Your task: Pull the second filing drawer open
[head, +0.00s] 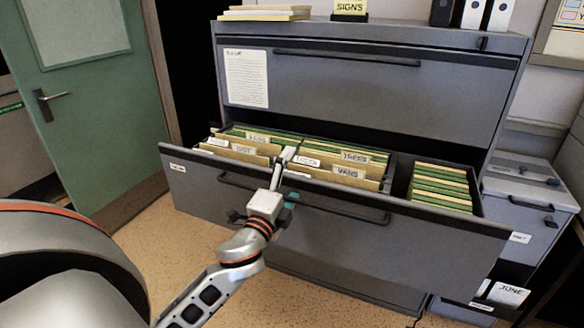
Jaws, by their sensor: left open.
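The grey filing cabinet (470,107) stands in front of me in the head view. Its second drawer (430,240) is pulled out, and hanging folders (345,172) with labels show inside. The drawer's dark bar handle (345,211) runs across its front, partly hidden behind my left gripper. My left gripper (268,200) is open at the drawer front, over the left part of the handle. I cannot tell whether it touches the handle. My right gripper is not in view.
The top drawer (370,90) above is shut. A smaller grey cabinet (525,190) is at the right. A green door (95,110) is at the left. Bare floor (180,240) lies left of the drawer.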

